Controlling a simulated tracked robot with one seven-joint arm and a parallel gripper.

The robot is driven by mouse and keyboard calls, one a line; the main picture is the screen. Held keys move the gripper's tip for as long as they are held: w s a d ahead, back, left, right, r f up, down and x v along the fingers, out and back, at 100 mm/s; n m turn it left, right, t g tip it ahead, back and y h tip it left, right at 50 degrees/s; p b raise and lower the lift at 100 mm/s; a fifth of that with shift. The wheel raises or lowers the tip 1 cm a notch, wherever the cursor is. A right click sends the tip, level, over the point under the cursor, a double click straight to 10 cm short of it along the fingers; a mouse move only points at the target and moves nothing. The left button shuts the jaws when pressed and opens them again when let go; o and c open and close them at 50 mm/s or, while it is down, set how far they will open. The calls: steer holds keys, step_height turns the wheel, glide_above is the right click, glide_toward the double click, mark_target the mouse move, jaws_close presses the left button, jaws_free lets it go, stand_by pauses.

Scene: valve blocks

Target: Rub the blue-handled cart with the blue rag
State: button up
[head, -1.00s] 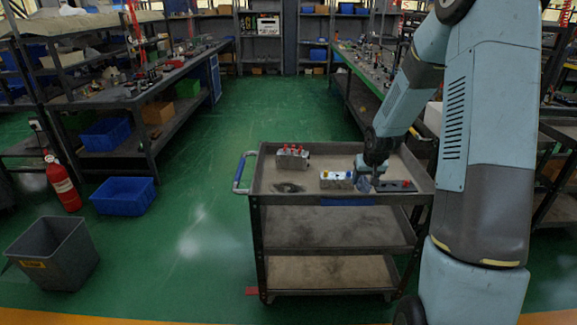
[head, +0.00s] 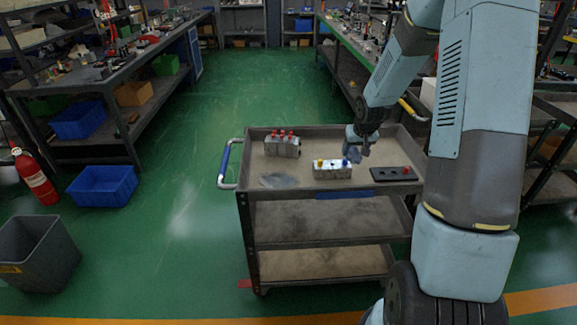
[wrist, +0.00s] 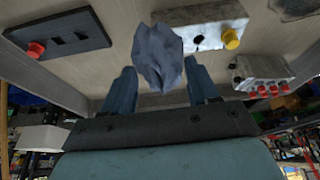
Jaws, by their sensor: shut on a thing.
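The cart (head: 345,190) stands in front of me with a blue handle (head: 225,160) on its left end. The crumpled grey-blue rag (wrist: 158,55) hangs between the fingers of my gripper (wrist: 160,88), which is shut on it. In the head view my gripper (head: 358,146) is over the right half of the cart's top, behind the white valve block, and the rag (head: 352,154) shows small under it. The rag looks apart from the top, though the gap is hard to judge.
A grey bin (head: 38,255) and blue crate (head: 103,186) stand on the floor at left.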

steer(key=shift+s+a, duration=0.1)
steer(key=shift+a, duration=0.15)
